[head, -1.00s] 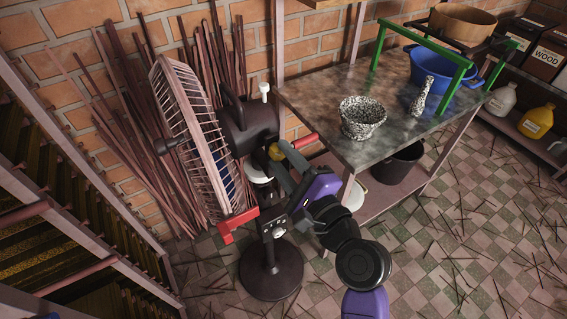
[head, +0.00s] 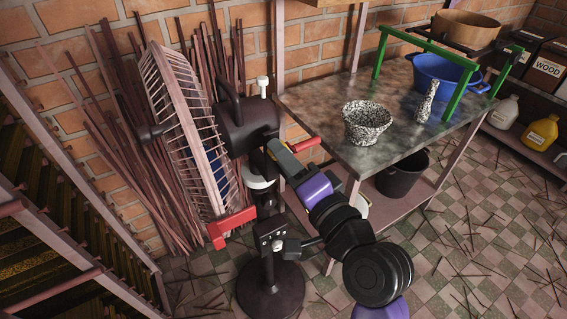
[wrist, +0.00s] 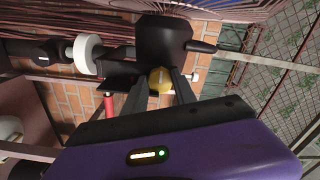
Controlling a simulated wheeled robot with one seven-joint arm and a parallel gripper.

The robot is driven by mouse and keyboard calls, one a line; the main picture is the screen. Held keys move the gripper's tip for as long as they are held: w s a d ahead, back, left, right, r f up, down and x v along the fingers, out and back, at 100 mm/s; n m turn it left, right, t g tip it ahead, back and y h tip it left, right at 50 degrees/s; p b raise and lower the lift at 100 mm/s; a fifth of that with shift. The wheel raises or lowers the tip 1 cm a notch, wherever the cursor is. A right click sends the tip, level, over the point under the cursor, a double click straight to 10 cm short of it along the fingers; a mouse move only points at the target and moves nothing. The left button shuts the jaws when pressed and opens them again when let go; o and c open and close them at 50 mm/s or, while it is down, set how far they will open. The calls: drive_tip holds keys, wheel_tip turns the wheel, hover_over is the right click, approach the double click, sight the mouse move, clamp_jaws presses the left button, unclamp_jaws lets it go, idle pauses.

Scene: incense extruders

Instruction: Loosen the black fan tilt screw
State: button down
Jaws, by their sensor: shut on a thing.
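The fan (head: 180,125) stands at the left in the head view, with its black motor housing (head: 243,125) behind the caged front. In the wrist view the housing (wrist: 163,38) is just beyond my fingertips. My gripper (head: 275,152) reaches in from the lower right, under the housing. In the wrist view my gripper (wrist: 160,80) has its two fingers on either side of a round yellow knob (wrist: 160,79), shut on it. The knob is yellow rather than black. In the head view my gripper mostly hides it.
A white collar (head: 262,179) and a round black base (head: 270,288) belong to the fan stand. A red bar (head: 232,228) is beside the cage. A metal table (head: 330,95) with a speckled pot (head: 367,122) stands at the right. Thin sticks lean on the brick wall.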

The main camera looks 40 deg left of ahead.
drive_tip(key=shift+f+n+b, duration=0.1)
drive_tip(key=shift+n+b, duration=0.2)
drive_tip(key=shift+n, duration=0.3)
drive_tip(key=c, duration=1)
unclamp_jaws()
drive_tip(key=shift+d, duration=0.1)
drive_tip(key=v, duration=0.7)
drive_tip(key=shift+s+d, duration=0.15)
drive_tip(key=shift+d, duration=0.1)
